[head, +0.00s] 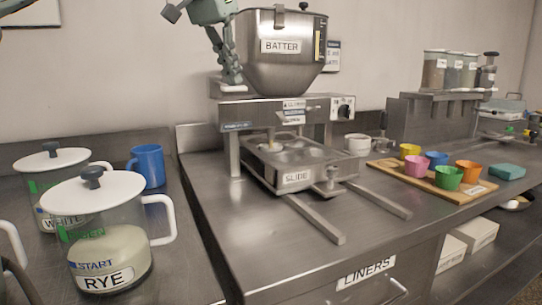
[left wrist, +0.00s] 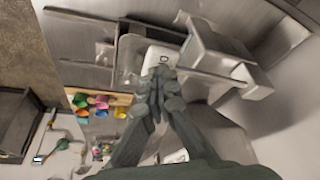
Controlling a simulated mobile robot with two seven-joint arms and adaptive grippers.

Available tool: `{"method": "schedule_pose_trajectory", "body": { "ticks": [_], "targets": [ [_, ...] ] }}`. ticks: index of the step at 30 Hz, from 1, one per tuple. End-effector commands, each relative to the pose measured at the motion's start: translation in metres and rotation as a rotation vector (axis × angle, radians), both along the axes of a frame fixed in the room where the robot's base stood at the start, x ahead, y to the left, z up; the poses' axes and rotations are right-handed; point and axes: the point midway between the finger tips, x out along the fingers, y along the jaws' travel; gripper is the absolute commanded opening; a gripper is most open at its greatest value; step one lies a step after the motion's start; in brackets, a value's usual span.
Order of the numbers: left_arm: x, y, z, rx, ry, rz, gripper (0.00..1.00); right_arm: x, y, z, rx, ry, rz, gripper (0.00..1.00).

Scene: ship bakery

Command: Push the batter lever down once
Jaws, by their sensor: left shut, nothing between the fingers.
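The batter machine has a steel hopper (head: 282,65) labelled BATTER above a control panel (head: 285,112) with a knob. I cannot make out the batter lever clearly; part of the hopper's left side is behind my arm. My left gripper (head: 233,78) points down beside the hopper's left side, just above the panel housing. In the left wrist view, the left gripper (left wrist: 158,73) has its fingertips together with nothing between them. Whether it touches the machine is unclear. Below the panel is a sliding tray (head: 297,178) labelled SLIDE. My right gripper is not in view.
Jars labelled WHITE (head: 62,190) and RYE (head: 110,240) and a blue mug (head: 148,165) stand at left. A board (head: 455,190) with colored cups lies at right. Rails (head: 315,217) extend forward from the tray. The counter's front middle is otherwise clear.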

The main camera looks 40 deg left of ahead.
Motion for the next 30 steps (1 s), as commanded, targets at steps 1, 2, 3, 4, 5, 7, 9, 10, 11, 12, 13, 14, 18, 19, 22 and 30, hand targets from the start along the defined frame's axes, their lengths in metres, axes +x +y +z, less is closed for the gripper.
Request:
{"method": "schedule_pose_trajectory", "body": {
  "ticks": [1,2,3,4,5,7,9,10,11,12,13,14,18,19,22,30],
  "targets": [
    [0.0,0.0,-0.004,-0.001,0.004,0.001,0.0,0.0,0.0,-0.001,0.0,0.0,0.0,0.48],
    [0.0,0.0,-0.006,-0.001,0.004,0.001,0.0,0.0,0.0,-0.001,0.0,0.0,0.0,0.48],
    [0.0,0.0,-0.007,-0.001,0.005,0.001,0.0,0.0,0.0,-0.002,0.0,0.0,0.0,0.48],
    [0.0,0.0,-0.009,-0.001,0.005,0.001,0.0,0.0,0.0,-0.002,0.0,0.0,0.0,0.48],
    [0.0,0.0,-0.01,0.0,0.005,0.0,0.0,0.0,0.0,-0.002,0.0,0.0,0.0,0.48],
    [0.0,0.0,-0.013,-0.001,0.005,0.001,0.0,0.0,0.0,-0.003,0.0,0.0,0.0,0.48],
    [0.0,0.0,-0.016,-0.001,0.005,0.001,0.0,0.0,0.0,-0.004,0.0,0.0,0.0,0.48],
    [0.0,0.0,-0.017,-0.002,0.005,0.001,0.0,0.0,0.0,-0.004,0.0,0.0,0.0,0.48],
    [0.0,0.0,-0.018,-0.002,0.005,0.001,0.0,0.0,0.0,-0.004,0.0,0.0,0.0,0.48],
    [0.0,0.0,-0.02,-0.002,0.005,0.001,0.0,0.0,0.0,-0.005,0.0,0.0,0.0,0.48],
    [0.0,0.0,-0.021,-0.002,0.005,0.0,0.0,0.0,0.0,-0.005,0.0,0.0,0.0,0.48],
    [0.0,0.0,-0.022,-0.002,0.005,0.0,0.0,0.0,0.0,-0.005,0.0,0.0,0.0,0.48],
    [0.0,0.0,-0.023,-0.001,0.006,0.0,0.0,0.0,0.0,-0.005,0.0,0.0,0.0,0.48],
    [0.0,0.0,-0.023,-0.001,0.006,0.0,0.0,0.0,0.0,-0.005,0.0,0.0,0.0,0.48],
    [0.0,0.0,-0.023,-0.001,0.006,0.0,0.0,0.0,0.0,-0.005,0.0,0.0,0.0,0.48],
    [0.0,0.0,-0.011,-0.001,0.006,0.0,0.0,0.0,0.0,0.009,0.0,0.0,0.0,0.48]
  ]
}}
